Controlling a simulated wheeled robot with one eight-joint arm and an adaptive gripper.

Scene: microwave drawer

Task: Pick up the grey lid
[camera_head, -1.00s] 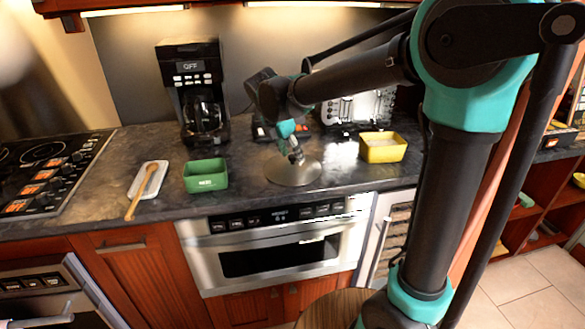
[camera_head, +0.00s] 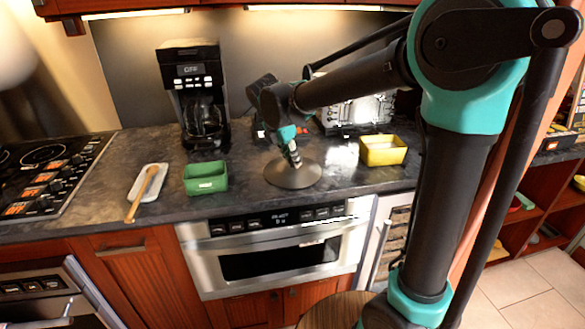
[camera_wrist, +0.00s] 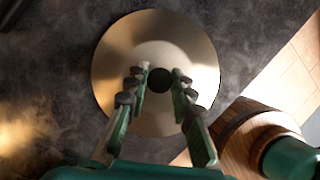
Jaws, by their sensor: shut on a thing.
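The grey lid (camera_head: 275,177) is a round, shiny metal disc on the dark countertop, between the green and yellow containers. It looks flat and level. In the wrist view the lid (camera_wrist: 118,50) fills the upper middle, with a small dark round knob (camera_wrist: 160,80) at its centre. My gripper (camera_head: 294,163) points down at the lid's middle. In the wrist view my gripper (camera_wrist: 161,78) has its fingers on either side of the knob, shut on it. I cannot tell whether the lid's rim is clear of the counter.
A green container (camera_head: 206,179) stands left of the lid and a yellow container (camera_head: 383,150) right of it. A wooden spoon on a white rest (camera_head: 150,183) lies further left. A coffee maker (camera_head: 192,95) and toaster (camera_head: 357,110) stand behind. The counter's front edge is close.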

